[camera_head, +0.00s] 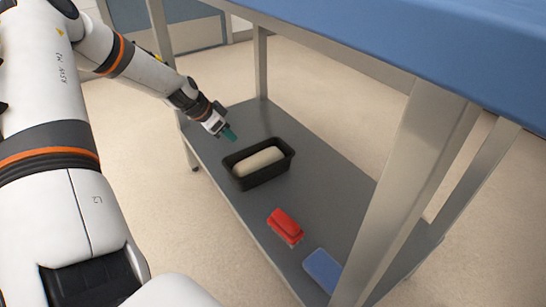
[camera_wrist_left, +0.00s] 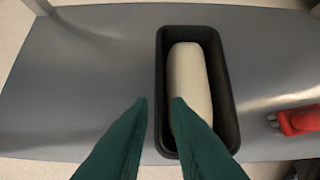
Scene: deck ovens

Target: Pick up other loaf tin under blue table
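A black loaf tin (camera_head: 284,164) with a pale loaf of dough (camera_head: 258,161) in it stands on the grey lower shelf of the blue-topped table. My left gripper (camera_head: 229,134) reaches over the shelf, just left of the tin's far end. In the left wrist view, the tin (camera_wrist_left: 233,125) lies ahead and slightly right, with the dough (camera_wrist_left: 189,85) inside. The green fingers (camera_wrist_left: 160,103) are apart with nothing held between them. The right fingertip overlaps the dough and the left one shows beside the tin's left wall. My right gripper is not in view.
A red brush-like object (camera_head: 285,226) and a blue block (camera_head: 322,270) lie on the shelf (camera_head: 330,170) nearer the front. The blue tabletop (camera_head: 450,45) overhangs the shelf. A thick metal leg (camera_head: 415,180) stands at right. The shelf left of the tin is clear.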

